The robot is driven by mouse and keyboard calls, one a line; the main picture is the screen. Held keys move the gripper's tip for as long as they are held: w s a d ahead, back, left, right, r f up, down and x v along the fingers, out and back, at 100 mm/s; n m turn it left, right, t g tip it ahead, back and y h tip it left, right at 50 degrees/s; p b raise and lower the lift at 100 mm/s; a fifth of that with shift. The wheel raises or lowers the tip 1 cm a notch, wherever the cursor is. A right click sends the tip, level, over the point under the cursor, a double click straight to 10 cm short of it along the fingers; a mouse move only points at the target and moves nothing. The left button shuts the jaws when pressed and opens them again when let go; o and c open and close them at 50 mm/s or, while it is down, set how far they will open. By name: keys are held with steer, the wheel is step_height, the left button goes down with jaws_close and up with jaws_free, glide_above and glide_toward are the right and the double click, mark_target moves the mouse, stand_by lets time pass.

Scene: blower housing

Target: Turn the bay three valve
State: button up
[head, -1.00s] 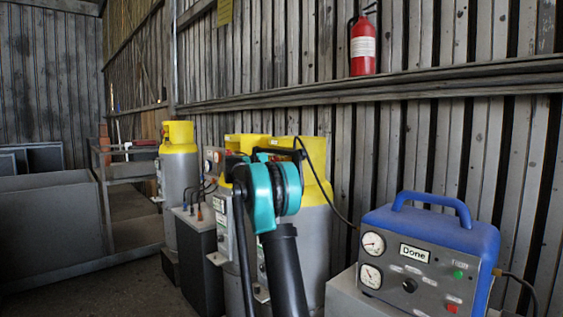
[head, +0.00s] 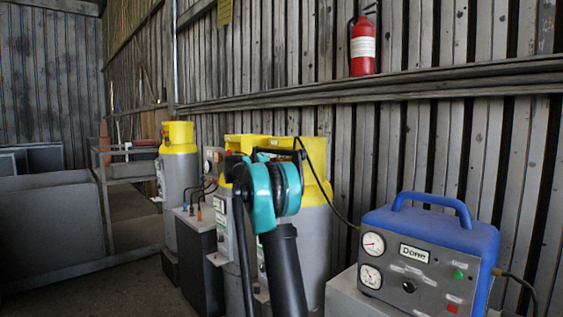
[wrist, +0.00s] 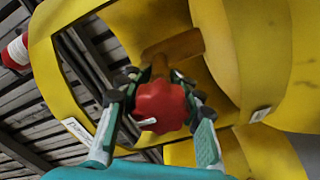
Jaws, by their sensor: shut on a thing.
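A red lobed valve handwheel (wrist: 160,106) shows in the middle of the wrist view, inside the yellow collar (wrist: 268,50) of a gas cylinder. My gripper (wrist: 158,102) is shut on the red valve, with one green and grey finger on each side of it. A brass-coloured stem (wrist: 174,50) lies behind the valve. In the head view my dark and teal arm stands in front of the grey and yellow cylinders (head: 318,255) and hides the valve and my gripper.
Another yellow-topped cylinder (head: 180,180) stands at the left beside a dark box (head: 197,260). A fire extinguisher (head: 363,48) hangs on the plank wall. A black hose runs from the cylinders toward the machine.

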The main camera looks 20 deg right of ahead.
steer(key=shift+f, duration=0.1)
steer(key=o, duration=1.3)
steer(key=shift+a, duration=0.15)
steer(key=v, duration=1.1)
steer(key=shift+s+a, duration=0.15)
steer(key=shift+a, duration=0.2)
